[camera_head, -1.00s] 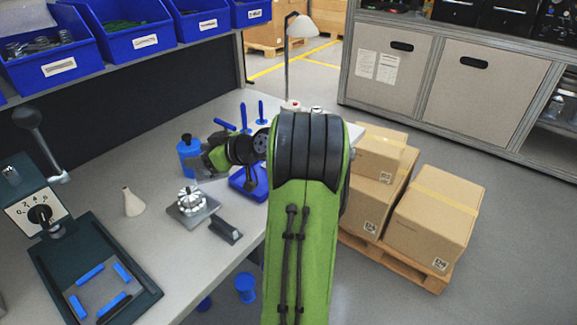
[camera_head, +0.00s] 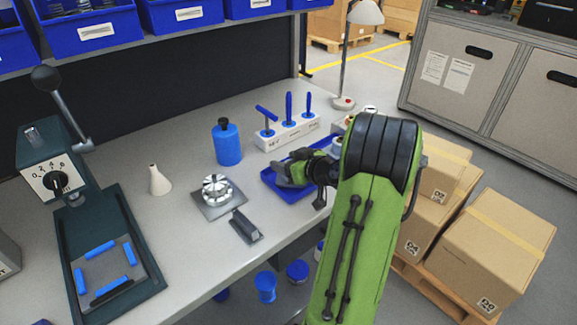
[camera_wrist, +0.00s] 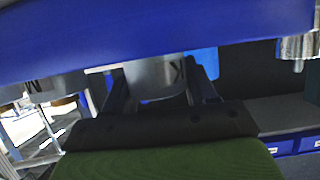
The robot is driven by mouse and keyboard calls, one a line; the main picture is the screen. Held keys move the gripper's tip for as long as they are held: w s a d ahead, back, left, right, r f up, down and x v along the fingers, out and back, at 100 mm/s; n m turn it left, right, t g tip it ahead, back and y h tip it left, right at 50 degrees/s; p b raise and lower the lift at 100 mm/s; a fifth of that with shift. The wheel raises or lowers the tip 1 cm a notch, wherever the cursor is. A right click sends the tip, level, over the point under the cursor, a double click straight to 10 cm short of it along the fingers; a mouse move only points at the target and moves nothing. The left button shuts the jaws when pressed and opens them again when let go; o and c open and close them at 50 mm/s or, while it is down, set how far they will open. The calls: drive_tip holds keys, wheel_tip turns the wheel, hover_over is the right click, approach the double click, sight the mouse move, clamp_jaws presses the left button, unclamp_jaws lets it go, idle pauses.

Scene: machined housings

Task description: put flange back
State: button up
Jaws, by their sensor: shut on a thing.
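My gripper (camera_head: 284,176) is low over the blue tray (camera_head: 274,186) near the bench's front edge. In the wrist view, my gripper (camera_wrist: 160,80) is shut on a pale grey metal round part (camera_wrist: 156,82) with a dark letter mark, apparently the flange. My gripper and arm hide most of that part in the head view. Whether it touches the tray I cannot tell. A silvery round machined piece (camera_head: 216,187) sits on a square grey plate (camera_head: 226,207) left of the tray.
A blue bottle (camera_head: 228,143) and a white rack (camera_head: 290,132) of blue-handled tools stand behind the tray. A dark block (camera_head: 246,226) lies at the front edge. A white cone (camera_head: 159,180) and a lever press (camera_head: 78,190) are at left. Boxes (camera_head: 498,245) stand at right.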

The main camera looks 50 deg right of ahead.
drive_tip(key=shift+r, duration=0.1)
drive_tip(key=o, duration=1.5)
